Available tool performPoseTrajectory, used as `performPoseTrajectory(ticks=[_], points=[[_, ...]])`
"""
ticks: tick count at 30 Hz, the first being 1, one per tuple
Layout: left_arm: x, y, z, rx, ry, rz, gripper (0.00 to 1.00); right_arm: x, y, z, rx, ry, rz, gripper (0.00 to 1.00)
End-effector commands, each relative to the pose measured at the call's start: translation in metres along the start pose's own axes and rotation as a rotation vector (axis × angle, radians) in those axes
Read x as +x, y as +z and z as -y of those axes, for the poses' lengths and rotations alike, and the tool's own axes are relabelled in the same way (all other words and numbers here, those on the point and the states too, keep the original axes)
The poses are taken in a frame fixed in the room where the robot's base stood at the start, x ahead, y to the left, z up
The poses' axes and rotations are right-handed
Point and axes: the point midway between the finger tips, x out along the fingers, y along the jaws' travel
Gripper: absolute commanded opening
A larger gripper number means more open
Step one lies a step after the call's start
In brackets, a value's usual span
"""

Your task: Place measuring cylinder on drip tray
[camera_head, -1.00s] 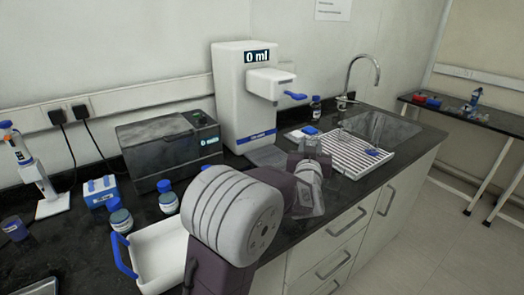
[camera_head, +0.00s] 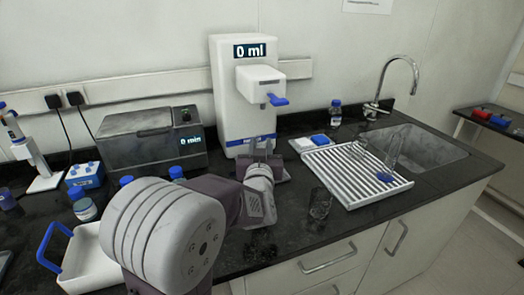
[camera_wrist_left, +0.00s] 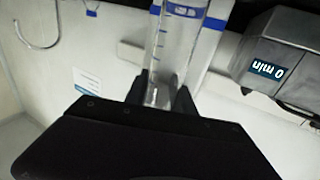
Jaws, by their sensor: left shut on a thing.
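My left gripper (camera_head: 262,160) is in front of the white water dispenser (camera_head: 232,100), below its spout. It is shut on the clear measuring cylinder (camera_wrist_left: 175,50), which has blue markings and shows between the fingers in the left wrist view. In the head view the cylinder is hard to make out against the dispenser. The grey drip tray (camera_head: 282,170) lies at the dispenser's foot, partly hidden by my gripper. I cannot tell whether the cylinder touches the tray. My right gripper is not in view.
A glass beaker (camera_head: 320,203) stands on the counter right of my wrist. A white drying rack (camera_head: 350,178) lies before the sink (camera_head: 432,150). A grey bath reading "0 min" (camera_head: 150,140) is at left. A white tray with a blue handle (camera_head: 85,268) is at front left.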

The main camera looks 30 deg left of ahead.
Motion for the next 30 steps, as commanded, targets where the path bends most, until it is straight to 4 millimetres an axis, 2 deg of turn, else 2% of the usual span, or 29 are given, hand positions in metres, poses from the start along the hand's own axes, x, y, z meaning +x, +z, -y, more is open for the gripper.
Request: performPoseTrajectory(ticks=[1, 6, 9, 12, 21, 26, 30], points=[[0.018, 0.001, 0.001, 0.001, -0.004, 0.001, 0.00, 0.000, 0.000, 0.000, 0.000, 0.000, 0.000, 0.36], [0.075, 0.000, 0.001, 0.000, -0.003, 0.000, 0.00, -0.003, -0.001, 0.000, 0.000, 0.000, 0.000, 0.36], [0.104, -0.001, 0.001, 0.000, -0.001, 0.000, 0.00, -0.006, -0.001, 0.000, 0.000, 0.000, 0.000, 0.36], [0.123, -0.001, 0.000, 0.000, -0.001, 0.000, 0.00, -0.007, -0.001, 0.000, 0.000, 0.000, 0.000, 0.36], [0.140, -0.001, 0.000, 0.000, 0.000, -0.001, 0.00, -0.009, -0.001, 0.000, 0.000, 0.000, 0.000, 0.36], [0.140, 0.032, 0.000, 0.001, 0.000, 0.004, 0.00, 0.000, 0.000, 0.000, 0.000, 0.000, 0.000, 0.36], [0.140, 0.035, 0.000, 0.000, 0.001, -0.001, 0.00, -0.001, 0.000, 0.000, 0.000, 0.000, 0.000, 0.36]])
